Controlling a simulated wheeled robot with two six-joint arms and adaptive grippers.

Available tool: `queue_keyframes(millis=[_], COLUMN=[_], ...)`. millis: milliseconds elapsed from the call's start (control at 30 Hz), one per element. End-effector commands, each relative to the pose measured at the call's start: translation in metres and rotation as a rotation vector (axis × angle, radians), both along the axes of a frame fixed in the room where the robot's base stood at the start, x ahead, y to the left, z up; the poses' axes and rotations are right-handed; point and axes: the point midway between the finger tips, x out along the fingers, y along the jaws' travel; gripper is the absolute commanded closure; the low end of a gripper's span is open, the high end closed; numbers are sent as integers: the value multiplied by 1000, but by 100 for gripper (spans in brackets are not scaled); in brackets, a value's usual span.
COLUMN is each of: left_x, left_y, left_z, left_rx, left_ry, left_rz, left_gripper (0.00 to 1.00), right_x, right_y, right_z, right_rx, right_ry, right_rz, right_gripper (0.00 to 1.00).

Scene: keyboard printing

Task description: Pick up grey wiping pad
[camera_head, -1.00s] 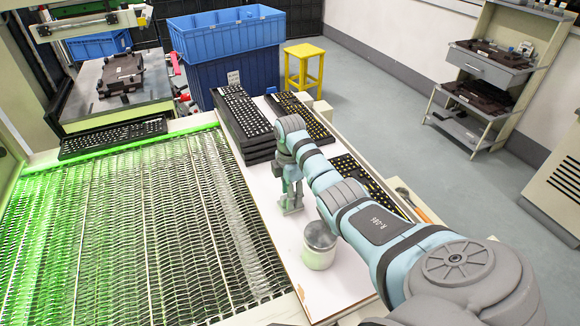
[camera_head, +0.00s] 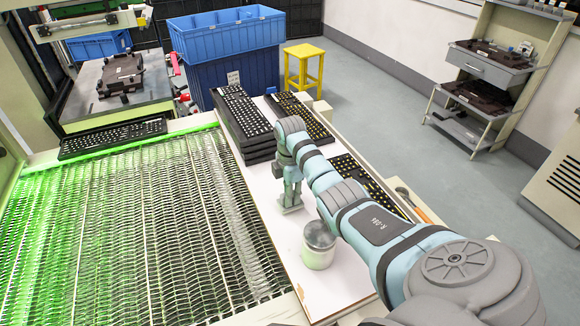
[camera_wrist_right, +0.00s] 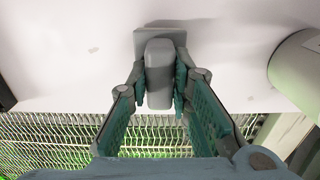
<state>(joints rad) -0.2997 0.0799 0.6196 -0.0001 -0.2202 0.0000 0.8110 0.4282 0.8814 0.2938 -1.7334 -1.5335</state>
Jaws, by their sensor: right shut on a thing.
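The grey wiping pad (camera_wrist_right: 160,62) has a flat base and an upright grey block-like handle in the right wrist view. My right gripper (camera_wrist_right: 163,95) has its two fingers against both sides of that handle and is shut on it. In the head view my right gripper (camera_head: 291,190) points down at the white table board (camera_head: 330,283); the pad shows only as a small grey piece under the fingers. The base seems to be at the board, but I cannot tell whether it touches. My left gripper is in neither view.
A grey-lidded can (camera_head: 319,245) stands on the board close to my right arm; it also shows at the right of the wrist view (camera_wrist_right: 300,75). Stacked keyboards (camera_head: 245,120) stand behind the gripper. A mesh conveyor (camera_head: 130,235) runs along the left. A brush (camera_head: 415,207) lies at the right.

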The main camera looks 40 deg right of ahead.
Motion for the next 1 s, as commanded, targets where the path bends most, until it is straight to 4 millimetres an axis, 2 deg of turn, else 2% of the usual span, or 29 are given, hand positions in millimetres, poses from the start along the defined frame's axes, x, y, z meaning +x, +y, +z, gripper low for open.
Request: queue_keyframes(millis=[167,367,400,500,600,767,1000], left_x=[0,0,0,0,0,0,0], left_y=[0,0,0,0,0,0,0], left_z=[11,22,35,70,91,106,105], left_rx=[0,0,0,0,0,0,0], left_ry=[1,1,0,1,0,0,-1], left_rz=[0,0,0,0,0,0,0], left_gripper=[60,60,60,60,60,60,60], right_x=[1,2,0,0,0,0,0], right_y=[-1,-1,0,0,0,0,0], right_z=[36,109,127,160,180,194,194], right_rx=[-2,-2,-1,0,0,0,0], right_ry=[-6,-8,-3,0,-1,-1,-1], right_rz=[1,-1,-1,-1,-1,0,0], right_gripper=[100,100,100,100,100,100,100])
